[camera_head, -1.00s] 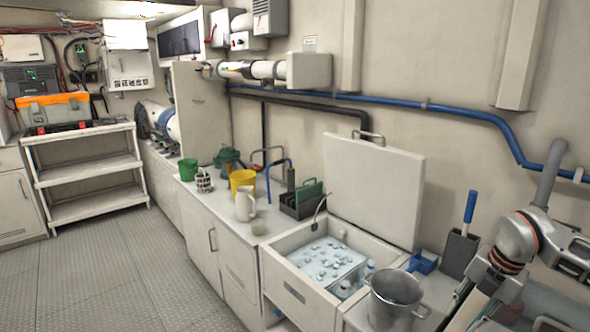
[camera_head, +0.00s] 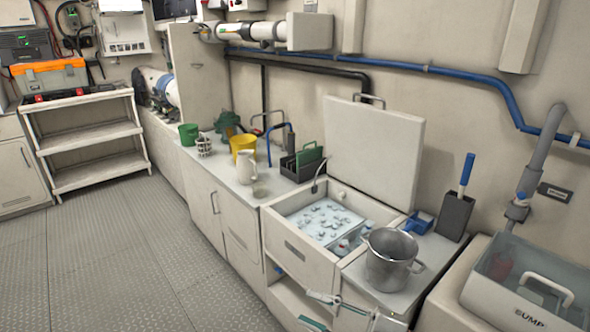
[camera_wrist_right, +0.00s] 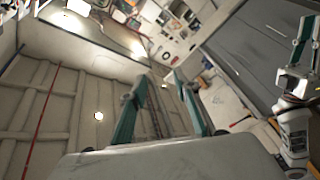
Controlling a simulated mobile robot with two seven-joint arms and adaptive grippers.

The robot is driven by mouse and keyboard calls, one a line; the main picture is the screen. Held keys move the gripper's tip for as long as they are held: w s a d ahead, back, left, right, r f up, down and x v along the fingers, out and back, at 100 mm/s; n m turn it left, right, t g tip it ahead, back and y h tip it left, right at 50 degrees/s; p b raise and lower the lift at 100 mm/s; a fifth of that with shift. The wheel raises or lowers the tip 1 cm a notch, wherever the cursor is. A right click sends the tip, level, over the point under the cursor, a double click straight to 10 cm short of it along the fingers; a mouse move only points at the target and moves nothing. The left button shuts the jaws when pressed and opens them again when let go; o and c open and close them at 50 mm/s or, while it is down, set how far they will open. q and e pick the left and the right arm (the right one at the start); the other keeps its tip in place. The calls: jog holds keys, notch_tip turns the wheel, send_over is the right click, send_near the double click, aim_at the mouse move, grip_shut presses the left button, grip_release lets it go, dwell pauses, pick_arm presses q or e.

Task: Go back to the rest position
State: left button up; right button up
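My right gripper (camera_head: 312,310) is at the bottom of the head view, in front of the counter and below the open ice box. Its two teal-lined fingers also show in the right wrist view (camera_wrist_right: 160,100), spread apart with nothing between them. Another arm end with teal parts (camera_wrist_right: 302,60), apparently my left gripper, shows at the right edge of the right wrist view; its opening is unclear. The left gripper does not show in the head view.
The counter holds an ice box (camera_head: 290,248) with its lid up, a metal pot (camera_head: 390,262), a white pitcher (camera_head: 246,172) and a yellow bucket (camera_head: 243,147). A bin marked as a sump (camera_head: 510,305) is at right. The floor (camera_head: 120,235) at left is clear.

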jog(key=s+d+f+m+t+h, duration=0.1)
jog(key=d+f+m+t+h, duration=0.8)
jog(key=f+m, duration=0.4)
jog(key=s+d+f+m+g+h, duration=0.3)
jog(key=s+f, duration=0.4)
jog(key=s+d+f+m+g+h, duration=0.3)
jog(key=s+d+f, duration=0.1)
jog(key=s+f, duration=0.2)
jog(key=shift+s+f, duration=0.35)
jog(key=shift+f, duration=0.2)
jog(key=shift+a, duration=0.1)
